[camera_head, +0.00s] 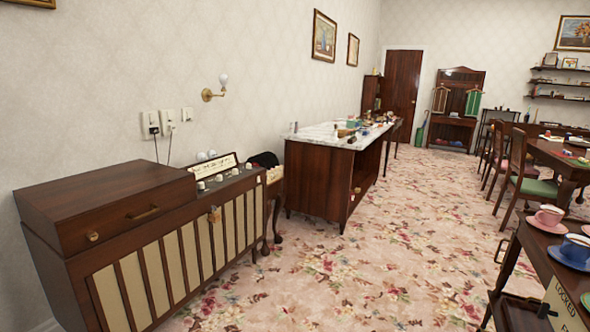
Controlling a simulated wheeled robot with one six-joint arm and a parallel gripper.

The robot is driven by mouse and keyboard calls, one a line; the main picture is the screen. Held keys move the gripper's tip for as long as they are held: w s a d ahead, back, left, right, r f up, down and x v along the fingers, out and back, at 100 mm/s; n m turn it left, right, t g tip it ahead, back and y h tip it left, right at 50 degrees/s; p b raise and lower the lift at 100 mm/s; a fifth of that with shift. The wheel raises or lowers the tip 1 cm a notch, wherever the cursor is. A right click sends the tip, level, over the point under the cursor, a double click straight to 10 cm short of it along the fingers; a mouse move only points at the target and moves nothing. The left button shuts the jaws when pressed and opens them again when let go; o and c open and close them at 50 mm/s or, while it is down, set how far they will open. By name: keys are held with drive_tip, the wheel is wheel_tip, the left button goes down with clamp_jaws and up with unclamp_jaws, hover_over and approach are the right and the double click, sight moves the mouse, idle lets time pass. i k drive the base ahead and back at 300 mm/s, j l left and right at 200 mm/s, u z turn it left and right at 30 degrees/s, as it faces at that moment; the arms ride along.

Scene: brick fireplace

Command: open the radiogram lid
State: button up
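The radiogram (160,262) is a long wooden cabinet with cream slatted front panels, standing against the left wall. Its lid (108,196) is a dark wood box-shaped cover on the cabinet's left part, and it looks closed. To the right of the lid is a control panel (215,166) with white knobs. My gripper is not in view.
A marble-topped wooden counter (328,133) with small items stands beyond the radiogram. Patterned carpet (330,275) is clear in the middle. At the right are a dark table with cups and saucers (548,215), and chairs (533,187) around another table.

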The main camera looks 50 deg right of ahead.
sight(109, 202)
drive_tip(key=i+l+z, duration=0.35)
drive_tip(key=z, duration=0.15)
drive_tip(key=i+l+z, duration=0.45)
drive_tip(key=i+l, duration=0.25)
drive_tip(key=i, duration=0.2)
drive_tip(key=i+l+z, duration=0.1)
drive_tip(key=i, duration=0.4)
drive_tip(key=i+l, duration=0.3)
drive_tip(key=i, duration=0.15)
drive_tip(key=l+z, duration=0.05)
